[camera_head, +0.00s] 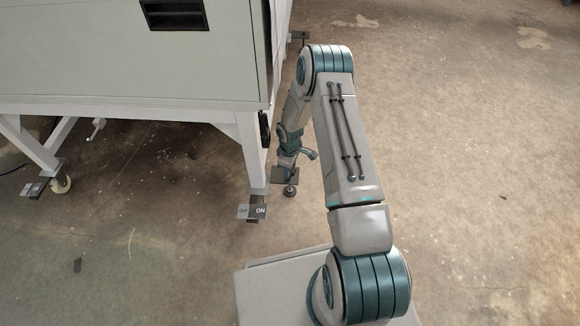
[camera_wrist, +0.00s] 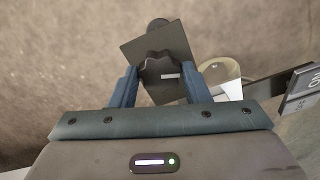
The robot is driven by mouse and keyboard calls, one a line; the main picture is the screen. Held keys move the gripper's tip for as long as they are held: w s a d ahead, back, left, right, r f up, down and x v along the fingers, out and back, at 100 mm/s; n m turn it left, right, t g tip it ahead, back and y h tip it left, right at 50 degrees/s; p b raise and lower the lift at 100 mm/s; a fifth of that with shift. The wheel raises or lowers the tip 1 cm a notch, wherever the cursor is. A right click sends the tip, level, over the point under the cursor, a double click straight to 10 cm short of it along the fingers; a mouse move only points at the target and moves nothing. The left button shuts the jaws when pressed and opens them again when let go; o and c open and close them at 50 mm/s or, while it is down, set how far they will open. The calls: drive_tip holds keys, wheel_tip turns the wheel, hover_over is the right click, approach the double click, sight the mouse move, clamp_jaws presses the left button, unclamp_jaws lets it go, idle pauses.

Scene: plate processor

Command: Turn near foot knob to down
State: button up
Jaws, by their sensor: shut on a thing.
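The near foot knob (camera_wrist: 158,68) is a black, lobed knob with a white mark, seen in the wrist view on a dark square plate (camera_wrist: 172,38). My gripper (camera_wrist: 161,78) has its two blue fingers on either side of the knob and is shut on it. In the head view my gripper (camera_head: 284,168) reaches down beside the machine's near corner leg, above the dark plate and the round levelling foot (camera_head: 290,190). The knob itself is hidden there behind my gripper.
The white machine frame (camera_head: 240,128) stands left of my arm. Floor right is clear.

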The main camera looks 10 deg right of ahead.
drive_tip(key=shift+m, duration=0.4)
drive_tip(key=o, duration=1)
drive_tip(key=shift+c, duration=0.2)
wheel_tip(320, 180, up, 12)
drive_tip(key=p, duration=0.4)
